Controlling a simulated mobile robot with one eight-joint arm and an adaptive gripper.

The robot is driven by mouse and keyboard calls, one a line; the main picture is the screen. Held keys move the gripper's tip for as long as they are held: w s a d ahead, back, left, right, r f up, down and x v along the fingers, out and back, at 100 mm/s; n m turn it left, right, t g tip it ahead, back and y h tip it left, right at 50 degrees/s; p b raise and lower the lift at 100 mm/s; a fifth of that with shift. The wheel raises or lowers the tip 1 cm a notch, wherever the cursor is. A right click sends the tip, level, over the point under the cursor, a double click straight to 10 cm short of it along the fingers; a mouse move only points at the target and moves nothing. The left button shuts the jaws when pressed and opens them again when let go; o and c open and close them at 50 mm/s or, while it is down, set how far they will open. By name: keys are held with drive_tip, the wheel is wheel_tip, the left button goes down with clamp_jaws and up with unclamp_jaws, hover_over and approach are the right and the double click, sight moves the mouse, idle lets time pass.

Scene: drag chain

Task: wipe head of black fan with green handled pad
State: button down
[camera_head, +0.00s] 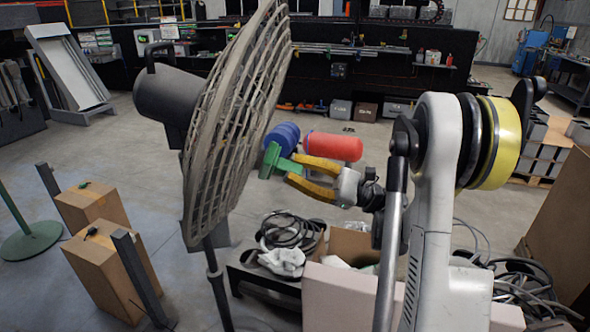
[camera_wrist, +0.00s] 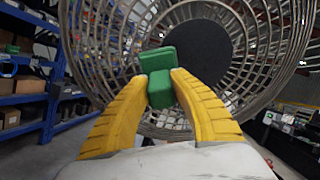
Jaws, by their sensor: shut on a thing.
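The black fan (camera_head: 235,105) stands on a pole at left centre in the head view, its round wire head tilted and turned toward my gripper. Its grille and dark round hub (camera_wrist: 198,52) fill the upper wrist view. My gripper (camera_head: 292,170) has yellow fingers shut on the green handled pad (camera_head: 272,160), right of the fan's grille. In the wrist view the green pad (camera_wrist: 158,60) sits between the fingertips, in front of the grille left of and below the hub. The pad appears apart from the grille in the head view; the exact gap cannot be told.
A table (camera_head: 243,273) with coiled black cables and white cloth stands below my arm. Cardboard boxes (camera_head: 98,245) and dark posts are at lower left. A red cylinder (camera_head: 333,146) and blue roll (camera_head: 281,137) lie behind. Blue shelves (camera_wrist: 30,98) show left in the wrist view.

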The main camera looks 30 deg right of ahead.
drive_tip(key=shift+x, duration=1)
drive_tip(key=shift+w+d, duration=0.1)
idle(0.3)
drive_tip(key=shift+b, duration=0.35)
idle(1.0)
drive_tip(key=shift+b+v, duration=1.1)
drive_tip(key=shift+v, duration=1.9)
